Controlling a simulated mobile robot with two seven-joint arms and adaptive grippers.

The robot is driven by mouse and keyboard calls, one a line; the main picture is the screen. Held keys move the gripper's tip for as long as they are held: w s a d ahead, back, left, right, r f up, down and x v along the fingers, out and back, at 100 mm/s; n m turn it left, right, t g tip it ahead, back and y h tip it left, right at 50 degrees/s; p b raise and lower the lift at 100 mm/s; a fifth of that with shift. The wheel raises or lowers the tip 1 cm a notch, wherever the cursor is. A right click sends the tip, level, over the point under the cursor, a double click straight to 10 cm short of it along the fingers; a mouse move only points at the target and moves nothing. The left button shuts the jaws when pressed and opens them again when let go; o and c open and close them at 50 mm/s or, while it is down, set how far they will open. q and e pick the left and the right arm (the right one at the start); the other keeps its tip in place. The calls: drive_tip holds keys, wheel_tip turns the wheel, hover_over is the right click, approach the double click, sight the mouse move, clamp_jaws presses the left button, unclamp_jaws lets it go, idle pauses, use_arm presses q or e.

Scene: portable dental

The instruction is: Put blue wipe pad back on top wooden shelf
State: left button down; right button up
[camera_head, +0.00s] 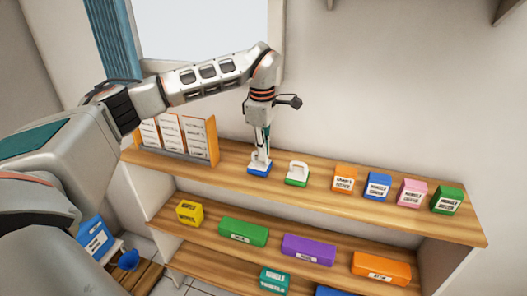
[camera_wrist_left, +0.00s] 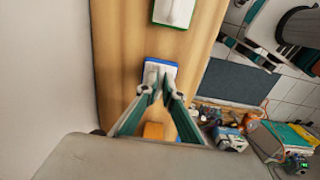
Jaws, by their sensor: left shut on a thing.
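The blue wipe pad (camera_head: 258,170) has a white top and handle and a blue base. It is at the top wooden shelf (camera_head: 325,200), between the orange-edged card holder and the green wipe pad (camera_head: 297,175). It looks level and at the board's surface, though I cannot tell if it bears fully on it. My left gripper (camera_head: 263,150) points down from above and is shut on the pad's handle. The left wrist view shows the blue pad (camera_wrist_left: 158,69) under my fingertips (camera_wrist_left: 160,88), with the green pad (camera_wrist_left: 175,12) apart from it. My right gripper is out of view.
Orange (camera_head: 345,178), blue (camera_head: 377,186), pink (camera_head: 411,193) and green (camera_head: 447,200) boxes stand to the right on the top shelf. The card holder (camera_head: 213,143) stands close on the left. Lower shelves hold coloured boxes. The wall is behind.

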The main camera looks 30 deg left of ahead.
use_arm(q)
drive_tip(key=shift+f, duration=0.15)
drive_tip(key=shift+f, duration=0.15)
drive_tip(key=c, duration=2.2)
unclamp_jaws()
